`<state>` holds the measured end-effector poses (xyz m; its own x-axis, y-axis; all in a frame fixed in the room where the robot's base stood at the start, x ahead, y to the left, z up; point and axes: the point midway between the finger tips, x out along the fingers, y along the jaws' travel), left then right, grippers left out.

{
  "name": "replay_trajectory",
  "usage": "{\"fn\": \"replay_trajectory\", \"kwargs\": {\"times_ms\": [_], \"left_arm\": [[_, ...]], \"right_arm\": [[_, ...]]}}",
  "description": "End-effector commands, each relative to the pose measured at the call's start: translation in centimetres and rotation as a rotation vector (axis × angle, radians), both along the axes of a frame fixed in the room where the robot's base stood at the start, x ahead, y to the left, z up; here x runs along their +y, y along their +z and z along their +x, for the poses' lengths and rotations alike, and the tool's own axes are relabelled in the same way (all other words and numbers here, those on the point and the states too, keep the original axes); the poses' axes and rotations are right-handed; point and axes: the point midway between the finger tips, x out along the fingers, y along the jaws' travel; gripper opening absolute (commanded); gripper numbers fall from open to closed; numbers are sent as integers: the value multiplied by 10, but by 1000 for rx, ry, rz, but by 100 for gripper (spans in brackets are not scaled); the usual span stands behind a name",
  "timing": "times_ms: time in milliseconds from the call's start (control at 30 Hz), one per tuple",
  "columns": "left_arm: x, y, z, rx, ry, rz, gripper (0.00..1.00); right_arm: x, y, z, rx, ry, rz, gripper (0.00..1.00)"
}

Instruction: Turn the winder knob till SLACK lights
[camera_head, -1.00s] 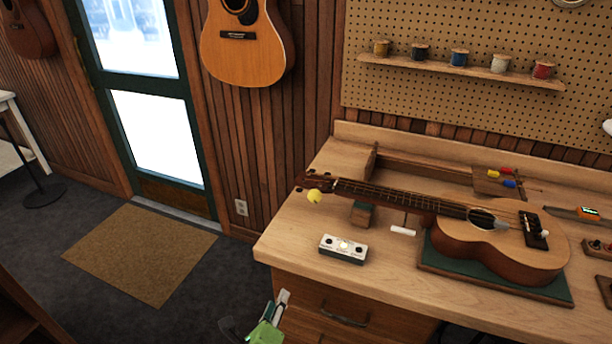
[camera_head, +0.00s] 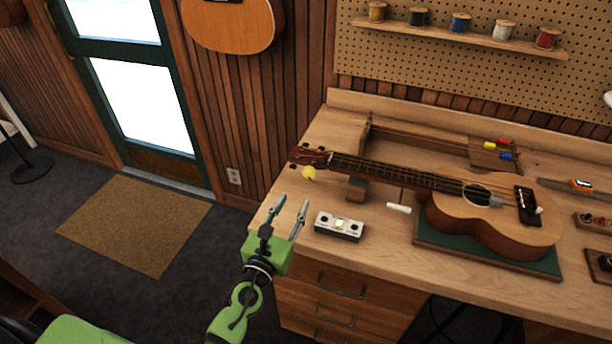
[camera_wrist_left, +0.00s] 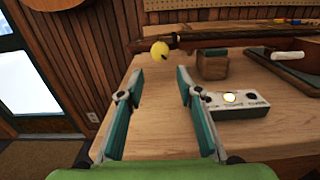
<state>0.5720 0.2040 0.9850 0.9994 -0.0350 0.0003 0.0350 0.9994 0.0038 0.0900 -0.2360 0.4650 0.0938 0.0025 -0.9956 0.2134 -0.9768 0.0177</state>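The yellow winder knob (camera_head: 309,173) sits at the headstock of the ukulele (camera_head: 490,215), near the left end of the bench. It also shows in the left wrist view (camera_wrist_left: 159,50), ahead of and between my fingers. A small pale box (camera_head: 339,226) with several round lights lies on the bench; its middle light glows pale yellow. It also shows in the left wrist view (camera_wrist_left: 237,104), partly behind the right finger; its labels are too small to read surely. My left gripper (camera_head: 290,211) is open and empty, at the bench's left edge, short of the knob. My right gripper is not in view.
The ukulele's body rests on a green mat (camera_head: 480,252) and its neck on a small block (camera_head: 356,190). A white-handled tool (camera_head: 399,208) lies near the neck. The bench's front left corner (camera_head: 262,222) is close to my left gripper.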

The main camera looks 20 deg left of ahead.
Motion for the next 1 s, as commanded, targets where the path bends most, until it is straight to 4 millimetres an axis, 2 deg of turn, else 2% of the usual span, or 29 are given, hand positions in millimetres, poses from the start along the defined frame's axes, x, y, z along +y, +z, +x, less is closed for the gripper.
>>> {"fn": "replay_trajectory", "kwargs": {"times_ms": [33, 300, 500, 700, 967, 1000], "left_arm": [[0, 3, 12, -3, 0, -1, 33], [-2, 2, 67, -2, 1, -1, 33], [-3, 0, 95, 0, 1, -3, 33], [-4, 0, 106, 1, 1, -3, 33], [-3, 0, 107, 0, 1, -3, 33], [-3, 0, 107, 1, 1, -3, 25]], "right_arm": [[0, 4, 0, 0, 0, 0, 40], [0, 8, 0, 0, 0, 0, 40], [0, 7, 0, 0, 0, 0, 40], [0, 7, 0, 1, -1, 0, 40], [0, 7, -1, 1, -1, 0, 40], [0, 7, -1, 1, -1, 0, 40]]}}
